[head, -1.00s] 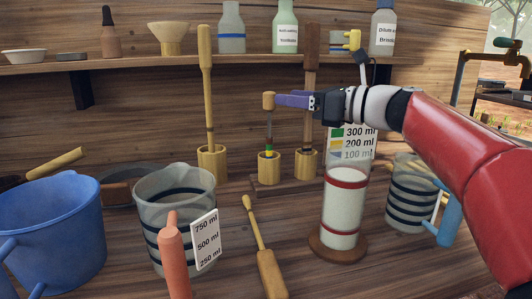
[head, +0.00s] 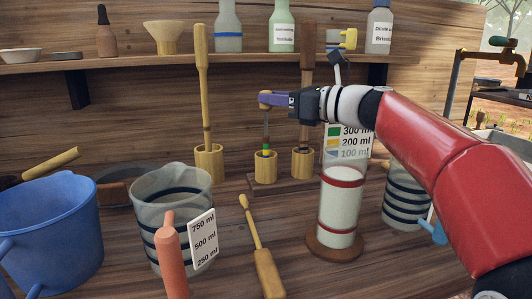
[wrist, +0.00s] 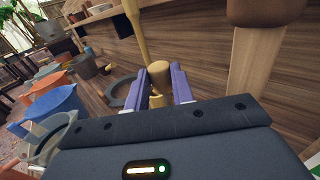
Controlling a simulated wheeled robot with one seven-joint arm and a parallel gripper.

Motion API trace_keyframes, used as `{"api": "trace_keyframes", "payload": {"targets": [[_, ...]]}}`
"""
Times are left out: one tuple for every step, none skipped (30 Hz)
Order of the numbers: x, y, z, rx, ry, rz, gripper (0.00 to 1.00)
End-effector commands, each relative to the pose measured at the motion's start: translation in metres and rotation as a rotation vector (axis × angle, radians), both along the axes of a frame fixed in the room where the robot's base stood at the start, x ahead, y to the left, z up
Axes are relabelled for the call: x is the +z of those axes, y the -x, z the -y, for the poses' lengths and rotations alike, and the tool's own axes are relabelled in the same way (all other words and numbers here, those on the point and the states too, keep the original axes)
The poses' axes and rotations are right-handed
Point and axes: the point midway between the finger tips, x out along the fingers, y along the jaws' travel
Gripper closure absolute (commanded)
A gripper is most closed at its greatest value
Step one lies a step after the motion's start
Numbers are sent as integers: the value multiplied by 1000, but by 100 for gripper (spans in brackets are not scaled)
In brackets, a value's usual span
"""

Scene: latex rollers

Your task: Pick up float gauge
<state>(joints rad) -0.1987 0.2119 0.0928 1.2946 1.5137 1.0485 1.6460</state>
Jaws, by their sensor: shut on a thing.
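The float gauge (head: 266,130) has a wooden knob, a thin stem and coloured bands low down. It stands upright with its lower end in a small wooden cup (head: 265,167) at the back of the bench. My gripper (head: 268,99) is shut on its top, just under the knob. In the wrist view, the knob (wrist: 159,70) sits between the two purple fingers (wrist: 160,90). The gauge's lower end inside the cup is hidden.
Two tall wooden-handled tools stand in cups on either side (head: 203,90) (head: 306,90). A white-filled cylinder (head: 341,205), a clear jug (head: 172,205) and a blue bucket (head: 50,235) stand in front. A shelf with bottles (head: 283,25) runs above.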

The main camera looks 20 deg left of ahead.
Motion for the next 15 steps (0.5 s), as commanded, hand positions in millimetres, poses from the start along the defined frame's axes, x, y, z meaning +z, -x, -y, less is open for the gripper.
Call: {"api": "trace_keyframes", "payload": {"targets": [[0,0,0,0,0,0,100],[0,0,0,0,0,0,100],[0,0,0,0,0,0,100],[0,0,0,0,0,0,100],[0,0,0,0,0,0,100],[1,0,0,0,0,0,100],[1,0,0,0,0,1,100],[2,1,1,0,0,1,100],[3,1,1,0,-1,1,100],[5,2,1,-1,-1,2,100],[7,3,2,-1,-1,2,100],[10,4,3,-1,-1,2,100],[14,3,3,-1,-1,2,100],[18,3,3,-1,-1,1,100],[23,3,3,-1,-1,3,100]]}}
